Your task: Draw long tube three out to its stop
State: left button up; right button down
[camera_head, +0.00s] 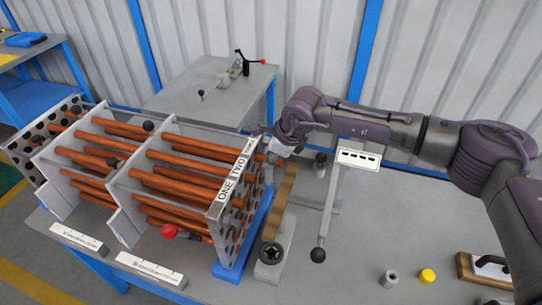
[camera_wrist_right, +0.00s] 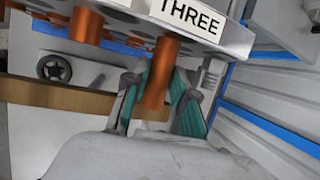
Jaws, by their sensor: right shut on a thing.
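The tube bundle stands on the table, with copper tubes running through white plates to a perforated end plate (camera_head: 243,215). Labels ONE and TWO read clearly on its top edge; in the right wrist view the label THREE (camera_wrist_right: 192,15) is close above my gripper. Long tube three (camera_wrist_right: 161,72) sticks out of the plate under that label. My right gripper (camera_wrist_right: 158,100) is shut on it, one green-padded finger on each side. In the head view my right gripper (camera_head: 280,148) is at the plate's far top corner and hides most of the tube's end. My left gripper is not in view.
A wooden strip (camera_head: 286,185) on a grey block runs along the plate's front, close under my gripper. A lever with a black knob (camera_head: 318,254) stands to the right. A yellow cap (camera_head: 427,275) and a grey nut (camera_head: 390,279) lie at the front right. The table's right middle is clear.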

jog(key=shift+d+f, duration=0.1)
jog(key=shift+d, duration=0.1)
jog(key=s+d+b, duration=0.3)
jog(key=d+b, duration=0.2)
jog(key=d, duration=0.4)
jog(key=shift+d, duration=0.35)
jog(key=c, duration=1.2)
grip_release()
jog(key=shift+o, duration=1.3)
jog(key=shift+s+d, duration=0.15)
jog(key=shift+d, duration=0.05)
jog(key=shift+a, duration=0.1)
